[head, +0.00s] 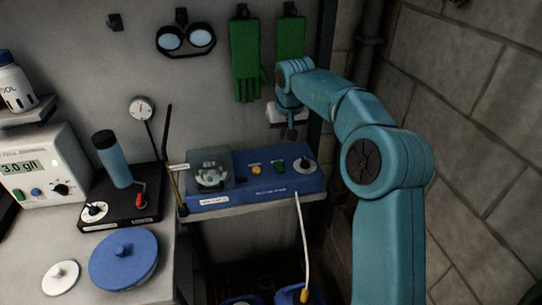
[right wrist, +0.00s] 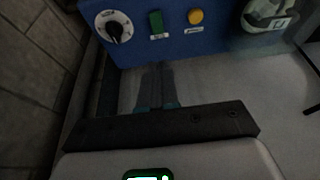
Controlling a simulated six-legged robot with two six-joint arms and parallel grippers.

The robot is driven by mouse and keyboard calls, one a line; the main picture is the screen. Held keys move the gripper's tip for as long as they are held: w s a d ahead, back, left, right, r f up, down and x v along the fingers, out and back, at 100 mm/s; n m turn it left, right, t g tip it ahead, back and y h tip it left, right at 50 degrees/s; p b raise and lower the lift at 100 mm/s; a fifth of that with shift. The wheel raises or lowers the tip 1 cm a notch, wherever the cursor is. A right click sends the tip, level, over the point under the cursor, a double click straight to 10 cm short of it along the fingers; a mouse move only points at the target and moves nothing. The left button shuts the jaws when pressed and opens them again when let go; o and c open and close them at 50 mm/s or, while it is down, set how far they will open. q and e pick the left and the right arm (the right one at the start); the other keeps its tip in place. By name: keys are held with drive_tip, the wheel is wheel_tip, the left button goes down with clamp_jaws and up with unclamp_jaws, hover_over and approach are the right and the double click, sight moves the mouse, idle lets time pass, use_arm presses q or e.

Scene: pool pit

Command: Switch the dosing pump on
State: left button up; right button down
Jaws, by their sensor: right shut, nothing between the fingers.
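The dosing pump (head: 245,188) is a blue box on a narrow shelf against the wall, with a clear-covered pump head at its left end. Its top panel carries an orange round button or lamp (head: 257,170), a green switch (head: 280,166) and a dial knob (head: 304,164). In the right wrist view the green switch (right wrist: 156,24), orange round piece (right wrist: 196,16) and knob (right wrist: 114,27) show at the top. I cannot tell the switch's position. My right gripper (head: 291,134) is shut and empty, above and behind the panel, near the switch and knob. My left gripper is out of view.
Green gloves (head: 245,60) and goggles (head: 186,40) hang on the wall above. On the left bench stand a meter (head: 40,165), a black stirrer with a blue cylinder (head: 112,158) and a blue lid (head: 124,260). A pale tube (head: 302,240) runs down from the pump. A brick wall bounds the right.

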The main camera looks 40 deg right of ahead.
drive_tip(key=shift+d+r, duration=0.15)
drive_tip(key=shift+r, duration=0.3)
drive_tip(key=p, duration=0.3)
approach(279, 162)
drive_tip(key=x, duration=0.6)
drive_tip(key=shift+w+f, duration=0.1)
drive_tip(key=shift+f, duration=0.25)
